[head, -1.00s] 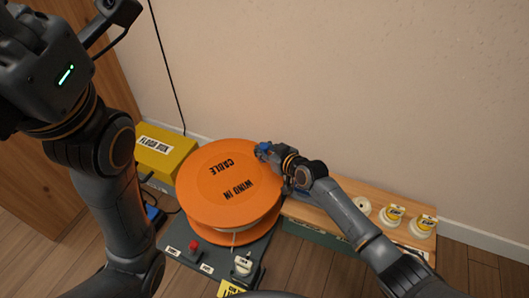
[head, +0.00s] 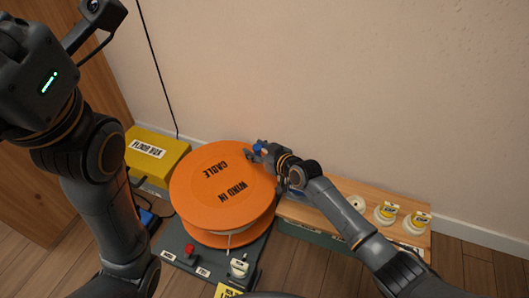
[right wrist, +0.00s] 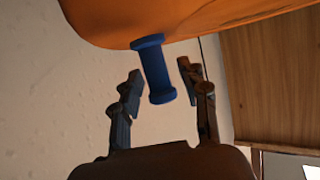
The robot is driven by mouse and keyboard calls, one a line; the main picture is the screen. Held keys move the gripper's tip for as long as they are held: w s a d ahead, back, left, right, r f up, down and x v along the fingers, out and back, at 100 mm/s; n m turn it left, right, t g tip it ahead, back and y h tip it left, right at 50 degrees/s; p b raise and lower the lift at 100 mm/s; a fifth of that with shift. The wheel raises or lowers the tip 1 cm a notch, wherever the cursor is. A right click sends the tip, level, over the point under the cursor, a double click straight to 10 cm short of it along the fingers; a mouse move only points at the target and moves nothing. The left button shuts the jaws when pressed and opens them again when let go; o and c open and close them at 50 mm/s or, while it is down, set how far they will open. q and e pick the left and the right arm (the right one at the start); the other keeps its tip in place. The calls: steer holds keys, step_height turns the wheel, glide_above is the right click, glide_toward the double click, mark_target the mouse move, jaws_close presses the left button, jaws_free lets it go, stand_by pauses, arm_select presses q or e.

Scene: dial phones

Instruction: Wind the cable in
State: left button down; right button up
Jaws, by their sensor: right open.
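The orange cable reel (head: 200,190), lettered "CABLE" and "WIND IN", stands on a dark base plate (head: 180,255). White cable shows between its two discs and hangs at the front. A blue spool-shaped handle (head: 257,148) is at the reel's far right rim. My right gripper (head: 254,153) is at this handle. In the right wrist view the blue handle (right wrist: 154,70) lies between the open fingers (right wrist: 158,88), with a gap on both sides, below the orange disc (right wrist: 170,18). My left arm rises at the left; its fingers are out of view.
A yellow floor box (head: 158,155) stands behind the reel at the left. A red button (head: 190,249) and a white socket (head: 238,268) are on the base plate's front. A wooden bench (head: 318,207) with white, yellow-tagged pieces is at the right. The wall is close behind.

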steer(key=v, duration=1.1)
steer(key=shift+s+d+r, duration=0.15)
steer(key=shift+s+d, duration=0.05)
